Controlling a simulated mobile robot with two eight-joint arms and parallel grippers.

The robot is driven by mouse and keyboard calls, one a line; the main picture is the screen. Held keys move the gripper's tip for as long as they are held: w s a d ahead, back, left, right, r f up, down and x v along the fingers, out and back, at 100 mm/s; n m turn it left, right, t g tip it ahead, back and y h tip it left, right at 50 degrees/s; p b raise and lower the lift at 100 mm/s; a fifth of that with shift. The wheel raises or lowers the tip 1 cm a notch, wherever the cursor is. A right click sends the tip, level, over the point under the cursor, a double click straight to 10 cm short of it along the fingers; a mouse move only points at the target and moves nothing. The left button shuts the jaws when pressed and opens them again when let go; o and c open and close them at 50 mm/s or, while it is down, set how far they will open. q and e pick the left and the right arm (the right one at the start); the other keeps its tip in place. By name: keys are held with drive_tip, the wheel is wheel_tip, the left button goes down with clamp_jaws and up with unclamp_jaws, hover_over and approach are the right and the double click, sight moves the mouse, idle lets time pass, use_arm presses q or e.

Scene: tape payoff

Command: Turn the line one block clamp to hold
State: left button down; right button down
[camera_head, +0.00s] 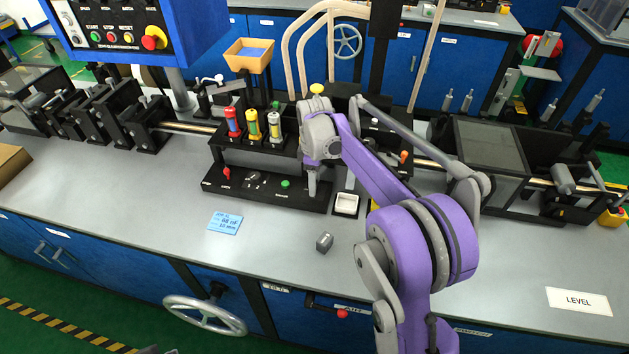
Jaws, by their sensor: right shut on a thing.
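My right gripper (312,188) points down at the right part of the low black panel (262,198) on the bench. It is shut on a small part there, which I take to be the block clamp; the fingers hide it, so its turn position cannot be read. On the same panel stand a red knob (227,173), a small grey lever (253,177) and a green button (285,183). Behind it, red (232,121), yellow (253,125) and white-and-yellow (274,126) cylinders stand in a black block. My left gripper is not in view.
A white square dish (346,204) sits right of the panel. A small grey block (324,242) and a blue note (225,222) lie on the open bench front. A yellow tray (249,55) stands behind. Metal rods and black fixtures run along the bench on both sides.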

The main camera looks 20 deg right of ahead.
idle(0.3)
drive_tip(key=shift+c, duration=1.6)
unclamp_jaws()
wheel_tip(320, 180, up, 11)
drive_tip(key=shift+p, duration=0.35)
drive_tip(key=s+a+f+m+t, duration=0.1)
drive_tip(key=s+a+m+t, duration=0.35)
drive_tip(key=s, duration=1.05)
drive_tip(key=s+a+f+m, duration=0.3)
drive_tip(key=s+f+m, duration=0.3)
drive_tip(key=s+f, duration=0.4)
drive_tip(key=s+t, duration=0.1)
drive_tip(key=s, duration=0.2)
drive_tip(key=shift+s+a, duration=0.25)
